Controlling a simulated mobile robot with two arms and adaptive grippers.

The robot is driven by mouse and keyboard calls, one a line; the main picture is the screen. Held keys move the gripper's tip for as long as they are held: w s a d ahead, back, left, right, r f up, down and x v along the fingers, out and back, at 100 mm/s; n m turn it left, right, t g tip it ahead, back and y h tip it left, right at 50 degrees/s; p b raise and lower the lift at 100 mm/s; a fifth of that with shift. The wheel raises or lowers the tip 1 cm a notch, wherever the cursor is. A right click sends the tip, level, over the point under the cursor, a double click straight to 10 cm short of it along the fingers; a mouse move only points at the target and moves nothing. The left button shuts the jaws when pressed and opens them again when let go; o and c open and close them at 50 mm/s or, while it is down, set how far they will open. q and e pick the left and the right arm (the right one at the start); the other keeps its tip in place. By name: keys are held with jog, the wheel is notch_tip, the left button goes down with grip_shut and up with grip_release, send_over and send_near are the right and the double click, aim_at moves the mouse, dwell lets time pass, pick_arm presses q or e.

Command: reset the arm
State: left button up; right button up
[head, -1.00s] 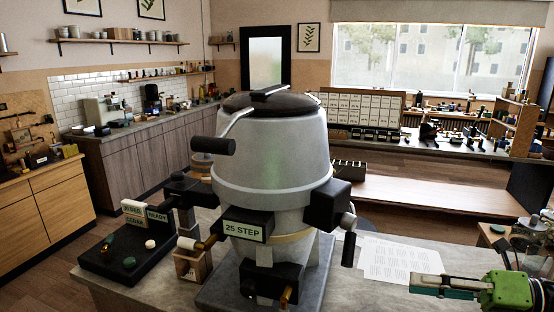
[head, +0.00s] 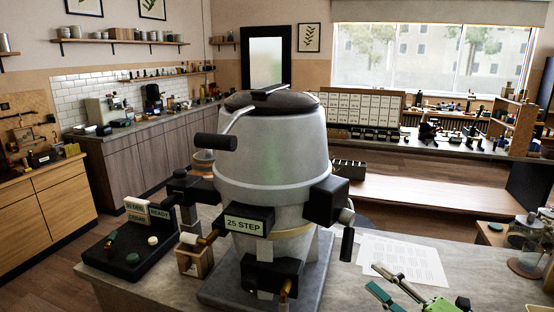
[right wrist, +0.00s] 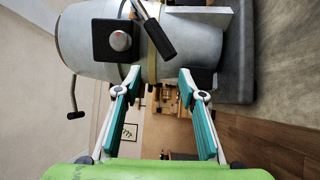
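My right gripper (head: 375,279) is at the lower right of the head view, over the near right part of the bench (head: 330,295), beside the paper sheets. Its two teal-and-white fingers are spread with nothing between them. In the right wrist view the open fingers (right wrist: 159,83) point toward the grey vessel machine (right wrist: 90,40), which shows sideways behind the tips. In the head view that machine (head: 270,160) stands upright with a dark lid and a "25 STEP" sign (head: 247,221). The gripper is apart from it. My left gripper is not in view.
Printed sheets (head: 400,258) lie on the bench right of the machine. A black tray (head: 125,260) with small knobs and signs stands at the left. A crank handle (head: 347,244) sticks out on the machine's right side. A glass jar (head: 528,262) stands at the far right.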

jog(key=s+f+m+g+h, duration=0.2)
jog(key=s+f+m+h, duration=0.35)
jog(key=f+m, duration=0.35)
jog(key=s+f+m+g+h, duration=0.2)
jog(key=s+f+m+h, duration=0.35)
jog(key=f+m, duration=0.25)
jog(key=s+a+f+m+g, duration=0.2)
jog(key=s+f+m+g, duration=0.15)
jog(key=s, duration=0.65)
jog(key=s+a+f+m+g, duration=0.15)
jog(key=s+f+g, duration=0.3)
jog(key=s, duration=0.65)
notch_tip(320, 180, down, 28)
jog(key=s+g+b, duration=0.1)
jog(key=b, duration=0.2)
jog(key=s+d+f+b, duration=0.1)
jog(key=s+d+f, duration=0.1)
jog(key=s+f, duration=0.6)
jog(key=s+d+f+g+b, duration=0.1)
jog(key=s+f, duration=0.8)
jog(key=f, duration=0.1)
jog(key=shift+s+d+f+g, duration=0.15)
jog(key=shift+s+d+g, duration=0.05)
jog(key=shift+d+g, duration=0.15)
